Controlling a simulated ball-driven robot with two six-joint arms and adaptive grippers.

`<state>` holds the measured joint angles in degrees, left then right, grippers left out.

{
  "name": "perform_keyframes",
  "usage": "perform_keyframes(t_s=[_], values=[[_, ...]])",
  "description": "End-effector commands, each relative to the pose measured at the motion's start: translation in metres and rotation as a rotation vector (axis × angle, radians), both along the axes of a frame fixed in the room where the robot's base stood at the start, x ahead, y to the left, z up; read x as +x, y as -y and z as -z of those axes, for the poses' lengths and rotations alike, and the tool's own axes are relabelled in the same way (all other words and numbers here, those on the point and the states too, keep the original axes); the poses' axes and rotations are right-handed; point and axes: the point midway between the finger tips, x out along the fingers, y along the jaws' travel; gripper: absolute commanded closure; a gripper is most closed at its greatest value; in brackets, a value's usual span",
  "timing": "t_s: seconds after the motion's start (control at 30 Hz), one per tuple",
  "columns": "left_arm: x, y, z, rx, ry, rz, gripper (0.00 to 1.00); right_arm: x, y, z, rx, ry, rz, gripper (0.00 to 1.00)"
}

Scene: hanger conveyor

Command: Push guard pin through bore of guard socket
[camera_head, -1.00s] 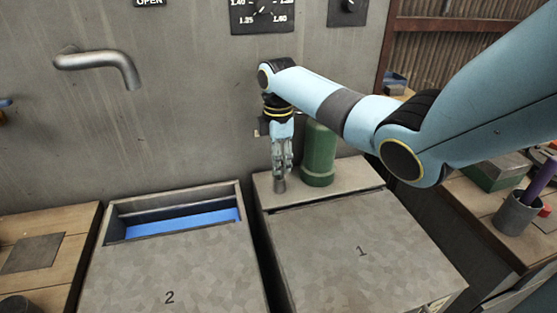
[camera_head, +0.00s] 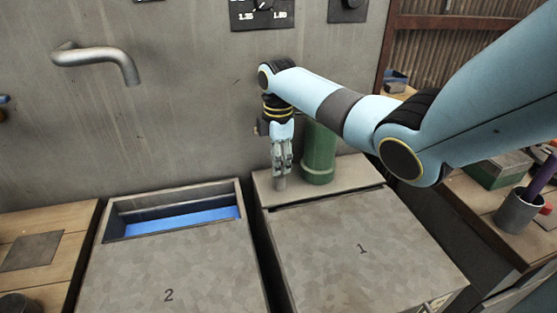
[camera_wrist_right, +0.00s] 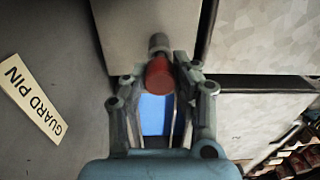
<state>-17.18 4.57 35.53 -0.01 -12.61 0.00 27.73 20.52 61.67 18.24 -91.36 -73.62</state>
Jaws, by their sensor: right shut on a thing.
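My right gripper (camera_head: 281,170) points down beside the green cylinder, over the back ledge of cabinet 1. In the right wrist view, my right gripper (camera_wrist_right: 160,80) is shut on a red-headed piece, which I take for the guard pin (camera_wrist_right: 159,76). A short grey cylindrical part (camera_wrist_right: 158,42) shows just beyond the red head; I cannot tell whether it is the pin's shank or the guard socket. It also shows below the fingertips in the head view (camera_head: 280,184). No bore is visible. My left gripper is not in view.
The green cylinder (camera_head: 319,152) stands close to the right of my gripper. Cabinet 1 (camera_head: 345,235) has a clear top. Cabinet 2 (camera_head: 180,265) has an open slot with blue inside. A pipe spout (camera_head: 98,58) and a GUARD PIN label (camera_wrist_right: 36,104) are on the wall.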

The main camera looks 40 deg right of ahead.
Motion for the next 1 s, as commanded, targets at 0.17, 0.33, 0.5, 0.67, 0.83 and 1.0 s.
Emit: perform_keyframes(t_s=[0.17, 0.33, 0.5, 0.67, 0.83, 1.0], values=[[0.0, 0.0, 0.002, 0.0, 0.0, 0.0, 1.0, 0.0, 0.0, 0.003, 0.0, 0.0, 0.0, 1.0], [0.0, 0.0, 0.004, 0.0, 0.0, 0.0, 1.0, 0.0, 0.0, 0.006, 0.0, 0.0, 0.0, 1.0], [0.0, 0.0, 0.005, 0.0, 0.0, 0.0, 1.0, 0.0, 0.0, 0.008, 0.0, 0.0, 0.0, 1.0], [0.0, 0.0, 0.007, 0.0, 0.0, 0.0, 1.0, 0.0, 0.0, 0.01, 0.0, 0.0, 0.0, 1.0], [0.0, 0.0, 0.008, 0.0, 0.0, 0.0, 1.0, 0.0, 0.0, 0.014, 0.0, -0.001, 0.0, 1.0], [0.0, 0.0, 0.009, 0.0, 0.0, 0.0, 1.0, -0.001, -0.001, 0.015, 0.003, -0.003, 0.0, 0.61]])
